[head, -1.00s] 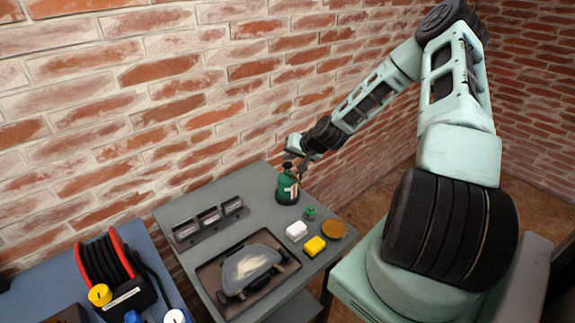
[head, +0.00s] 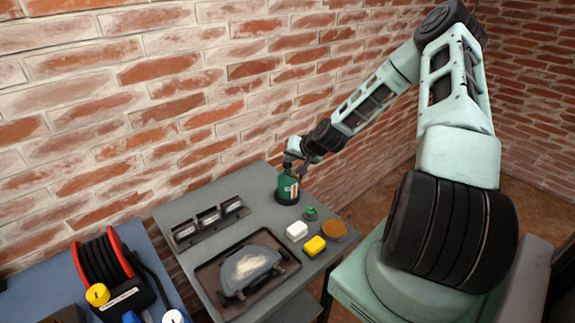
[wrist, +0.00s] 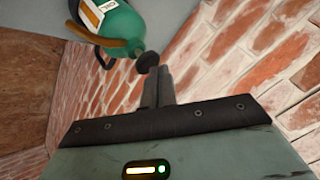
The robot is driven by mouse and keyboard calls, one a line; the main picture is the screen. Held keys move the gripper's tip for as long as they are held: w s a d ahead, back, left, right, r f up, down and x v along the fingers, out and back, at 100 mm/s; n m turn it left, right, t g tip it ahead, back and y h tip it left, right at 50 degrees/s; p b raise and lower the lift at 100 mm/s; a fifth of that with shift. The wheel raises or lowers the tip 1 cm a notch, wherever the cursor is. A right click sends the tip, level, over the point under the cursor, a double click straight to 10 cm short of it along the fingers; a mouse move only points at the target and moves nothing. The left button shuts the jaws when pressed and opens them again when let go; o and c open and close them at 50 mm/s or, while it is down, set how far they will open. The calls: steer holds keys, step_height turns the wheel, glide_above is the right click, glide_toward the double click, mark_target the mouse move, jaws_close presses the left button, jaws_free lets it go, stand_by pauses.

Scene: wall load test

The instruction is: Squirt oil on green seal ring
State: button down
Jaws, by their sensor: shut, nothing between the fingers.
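A green oil bottle (head: 287,190) with a pale label stands upright on the grey table. In the wrist view the bottle (wrist: 122,30) shows its dark round tip and a brown lever. My gripper (head: 293,169) is at the bottle's top and hides much of it in the head view. In the wrist view my gripper (wrist: 157,82) has its fingers shut together with nothing between them, right by the dark tip; I cannot tell whether they touch it. A small green piece (head: 311,213), perhaps the green seal ring, lies right of the bottle.
A dark tray (head: 215,279) and a rack (head: 208,222) take up the left side. A brick wall (head: 230,80) rises behind.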

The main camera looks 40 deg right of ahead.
mark_target(290, 166)
steer(key=shift+f+b, duration=0.6)
steer(key=shift+f, duration=0.25)
stand_by(0.5)
steer(key=shift+r, duration=0.1)
steer(key=shift+r+p, duration=1)
steer(key=shift+r, duration=0.35)
steer(key=shift+r, duration=0.1)
steer(key=shift+r+p, duration=1.75)
steer(key=shift+r, duration=0.7)
